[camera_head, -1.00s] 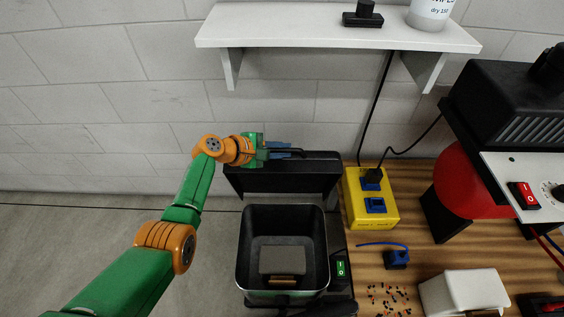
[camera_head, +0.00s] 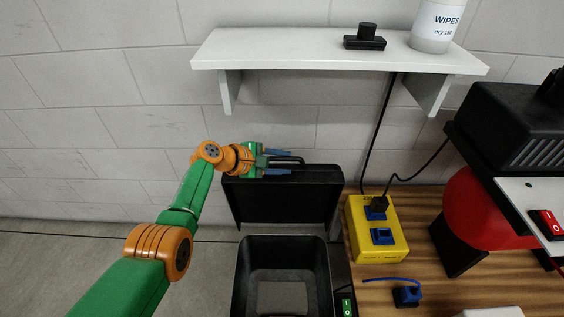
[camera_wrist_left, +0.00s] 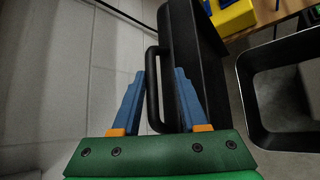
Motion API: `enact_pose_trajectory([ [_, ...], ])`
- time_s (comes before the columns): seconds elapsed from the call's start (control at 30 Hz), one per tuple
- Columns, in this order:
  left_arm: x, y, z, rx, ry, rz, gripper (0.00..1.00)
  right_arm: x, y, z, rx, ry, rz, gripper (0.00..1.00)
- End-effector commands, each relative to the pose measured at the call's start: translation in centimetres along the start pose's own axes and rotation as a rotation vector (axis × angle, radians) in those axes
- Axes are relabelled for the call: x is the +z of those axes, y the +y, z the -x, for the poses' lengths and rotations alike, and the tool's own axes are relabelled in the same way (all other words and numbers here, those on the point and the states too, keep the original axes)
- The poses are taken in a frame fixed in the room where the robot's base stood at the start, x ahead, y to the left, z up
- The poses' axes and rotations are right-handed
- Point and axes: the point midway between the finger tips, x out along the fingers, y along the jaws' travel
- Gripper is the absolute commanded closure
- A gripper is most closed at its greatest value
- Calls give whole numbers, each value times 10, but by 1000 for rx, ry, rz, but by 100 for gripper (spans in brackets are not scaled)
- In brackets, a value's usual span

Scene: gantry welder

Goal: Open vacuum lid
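The vacuum lid (camera_head: 285,200) is black and stands raised, about upright, at the back of the open black vacuum bin (camera_head: 240,275). Its handle (camera_wrist_left: 152,90) is a black bar loop on the lid's outer side. My left gripper (camera_head: 278,162) is at the top of the lid, with its blue fingers spread. In the left wrist view the fingers (camera_wrist_left: 157,85) lie on either side of the handle bar, with a gap visible between the left finger and the bar. My right gripper is in neither view.
A yellow socket box (camera_head: 376,228) with a black plug stands on the wooden bench (camera_head: 440,275) at right. A white shelf (camera_head: 330,57) hangs on the wall above the lid. A green switch (camera_head: 346,307) sits beside the bin. Floor at left is clear.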

Motion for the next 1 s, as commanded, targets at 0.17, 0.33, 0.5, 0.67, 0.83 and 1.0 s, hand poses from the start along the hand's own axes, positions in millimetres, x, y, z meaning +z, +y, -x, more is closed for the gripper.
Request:
enact_pose_trajectory([
  [0.17, 0, 0, 0, 0, -1, 0, 53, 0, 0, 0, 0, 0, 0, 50],
  [0.33, 1, 2, 5, 1, -1, 1, 53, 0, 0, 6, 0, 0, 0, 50],
  [0.5, 3, 5, 28, 1, 1, 1, 53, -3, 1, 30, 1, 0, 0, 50],
  [0.67, 2, 4, 50, 2, 2, 0, 53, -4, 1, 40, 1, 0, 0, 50],
  [0.83, 0, 2, 67, 2, 0, 1, 53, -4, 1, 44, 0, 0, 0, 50],
  [1.0, -1, 0, 71, 0, -1, 0, 53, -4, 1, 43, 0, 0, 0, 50],
])
